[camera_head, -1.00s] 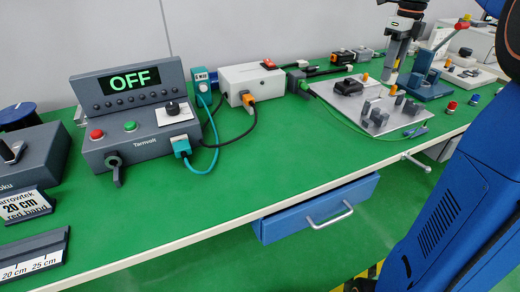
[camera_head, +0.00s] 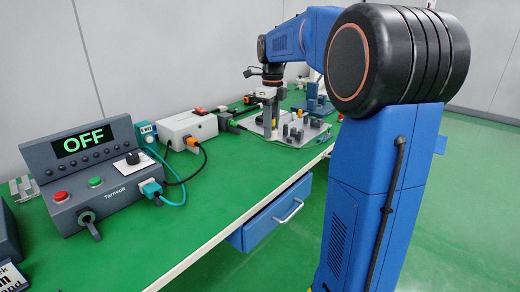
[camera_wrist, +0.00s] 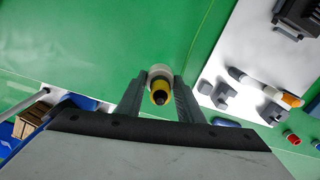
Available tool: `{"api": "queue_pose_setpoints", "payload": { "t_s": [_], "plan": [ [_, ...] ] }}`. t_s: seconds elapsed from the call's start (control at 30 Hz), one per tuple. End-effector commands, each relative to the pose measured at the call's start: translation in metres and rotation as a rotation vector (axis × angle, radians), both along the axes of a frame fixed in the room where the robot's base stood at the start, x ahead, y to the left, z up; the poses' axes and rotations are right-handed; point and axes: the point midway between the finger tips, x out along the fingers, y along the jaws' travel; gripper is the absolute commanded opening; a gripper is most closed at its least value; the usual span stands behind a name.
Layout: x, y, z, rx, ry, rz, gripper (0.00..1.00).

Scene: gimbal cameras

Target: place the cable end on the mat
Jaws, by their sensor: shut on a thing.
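My gripper (camera_wrist: 158,97) is shut on a small round piece (camera_wrist: 160,88) with a pale collar, a yellow ring and a dark tip, seen end-on between the fingers in the wrist view. I cannot tell whether this is the cable end. In the head view my gripper (camera_head: 268,122) points down by the pale fixture board (camera_head: 291,142), small and partly hidden. A thin green cable (camera_wrist: 204,35) lies on the green surface in the wrist view, beyond the fingers. No separate mat can be made out clearly.
The board (camera_wrist: 254,50) carries dark grey blocks (camera_wrist: 221,95). Red (camera_wrist: 292,138) pieces lie off its edge. The white box (camera_head: 189,126) with plugs and the control panel showing OFF (camera_head: 84,141) stand left on the green bench (camera_head: 215,215).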

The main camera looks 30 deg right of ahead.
Motion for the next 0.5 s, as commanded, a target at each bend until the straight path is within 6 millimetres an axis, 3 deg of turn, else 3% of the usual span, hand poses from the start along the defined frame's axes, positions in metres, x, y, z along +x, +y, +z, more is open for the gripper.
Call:
{"api": "queue_pose_setpoints", "payload": {
  "t_s": [0.5],
  "plan": [
    [0.0, 0.0, -0.051, 0.001, 0.001, 0.0, 0.15]
  ]
}}
